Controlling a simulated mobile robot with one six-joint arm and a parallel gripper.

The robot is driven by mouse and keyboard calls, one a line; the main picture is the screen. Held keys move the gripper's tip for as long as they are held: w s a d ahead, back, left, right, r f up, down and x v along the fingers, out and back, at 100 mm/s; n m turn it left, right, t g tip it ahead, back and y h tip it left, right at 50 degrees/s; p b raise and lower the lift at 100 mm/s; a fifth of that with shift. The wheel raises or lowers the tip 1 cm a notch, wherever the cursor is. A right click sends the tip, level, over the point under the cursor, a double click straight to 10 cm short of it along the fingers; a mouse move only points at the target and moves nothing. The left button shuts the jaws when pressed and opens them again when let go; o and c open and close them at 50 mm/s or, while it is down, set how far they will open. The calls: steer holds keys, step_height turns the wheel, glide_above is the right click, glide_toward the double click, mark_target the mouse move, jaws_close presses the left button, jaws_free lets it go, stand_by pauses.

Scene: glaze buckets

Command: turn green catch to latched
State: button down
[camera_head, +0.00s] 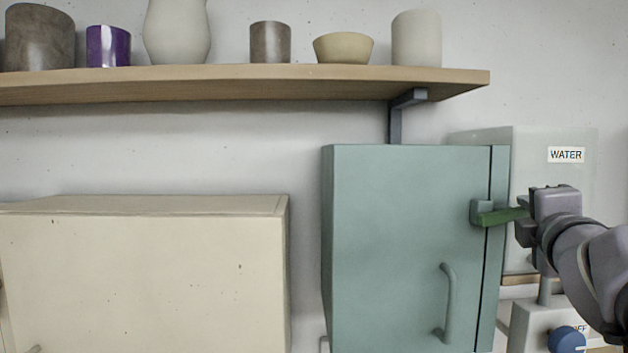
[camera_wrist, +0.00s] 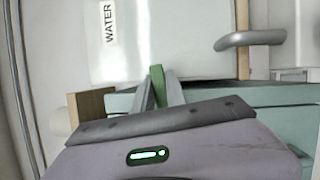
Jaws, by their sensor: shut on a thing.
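The green catch (camera_head: 500,216) is a short bar on a grey-teal block at the upper right of the teal cabinet (camera_head: 395,240). It lies nearly level in the head view, reaching right across the cabinet's edge strip, its right end tilted slightly up. My gripper (camera_head: 525,213) is at the right end of the catch, shut on it. In the wrist view, the catch (camera_wrist: 156,73) stands between the two grey fingers of my gripper (camera_wrist: 159,92). The part of the catch inside the jaws is hidden.
The cabinet's bar handle (camera_head: 449,302) is below the catch. A pale WATER box (camera_head: 540,185) stands behind my gripper, and a blue knob (camera_head: 567,339) is below my arm. A shelf (camera_head: 250,85) with several pots runs above. A cream cabinet (camera_head: 150,280) is at left.

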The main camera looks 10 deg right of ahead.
steer(key=shift+m+g+p, duration=0.3)
steer(key=shift+m+p, duration=0.5)
steer(key=shift+p, duration=0.3)
steer(key=shift+f, duration=0.15)
steer(key=c, duration=1.6)
jaws_free()
steer(key=shift+c, duration=0.2)
steer(key=shift+w, duration=0.1)
steer(key=shift+f, duration=0.1)
